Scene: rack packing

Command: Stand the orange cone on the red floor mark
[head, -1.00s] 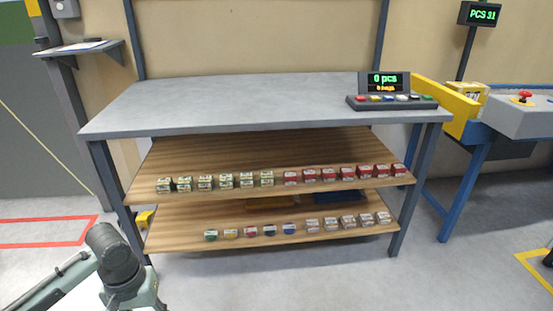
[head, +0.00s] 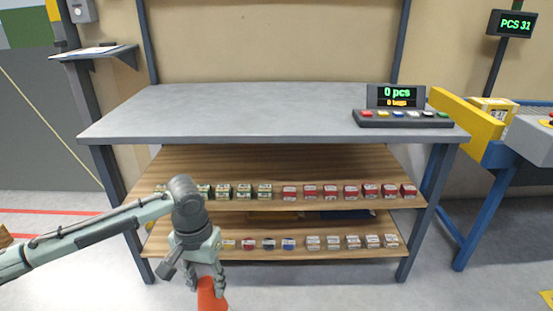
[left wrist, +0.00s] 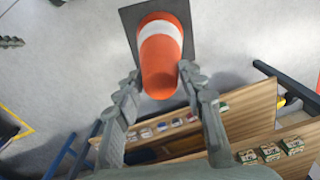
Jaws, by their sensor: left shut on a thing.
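My left gripper (head: 206,283) is shut on the orange cone (head: 209,299), low in front of the shelf bench. Only the cone's upper part shows in the head view. The left wrist view shows the cone (left wrist: 159,68) between the fingers (left wrist: 158,88), with a white band and a square dark base (left wrist: 186,12). I cannot tell whether the base touches the floor. The red floor mark (head: 70,211) shows as red lines on the floor at the left, partly cut off by the picture edge and my arm. My right gripper is not in view.
A grey-topped bench (head: 250,110) with wooden shelves (head: 330,160) of small boxes stands ahead. A counter panel (head: 400,119) sits on it. A conveyor with blue legs (head: 472,225) is at the right. A brown object (head: 5,237) shows at the left edge.

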